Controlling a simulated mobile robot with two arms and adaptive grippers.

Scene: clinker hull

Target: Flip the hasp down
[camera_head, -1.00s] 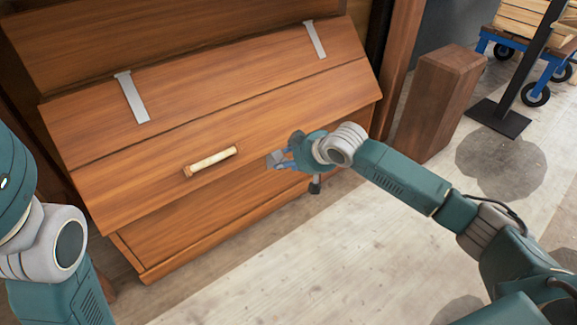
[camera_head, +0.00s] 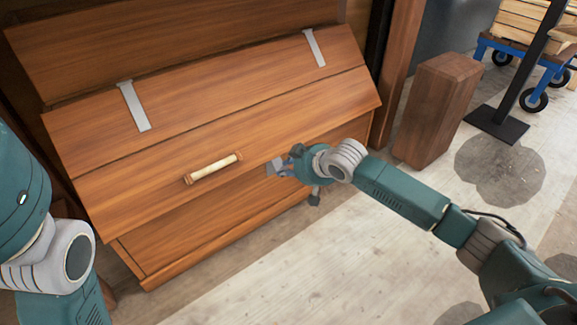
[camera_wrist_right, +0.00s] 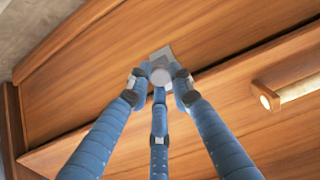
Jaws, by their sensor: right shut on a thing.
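The hasp (camera_head: 272,168) is a small grey metal plate on the front of the wooden chest (camera_head: 120,190), right of its pale handle (camera_head: 213,167). My right gripper (camera_head: 283,167) is at the hasp, its blue fingers closed on it. In the right wrist view, the three blue fingers (camera_wrist_right: 159,80) meet around the hasp (camera_wrist_right: 164,53), whose plate lies near the seam between two boards. The fingers hide part of the hasp, so its exact angle is unclear. My left arm shows at the left edge; its gripper is out of view.
Two grey strap hinges (camera_head: 134,106) lie on the chest's sloping lid. A wooden post (camera_head: 437,108) stands right of the chest, with a black stand (camera_head: 498,123) and a blue cart (camera_head: 533,72) beyond. The pale floor (camera_head: 300,270) in front is open.

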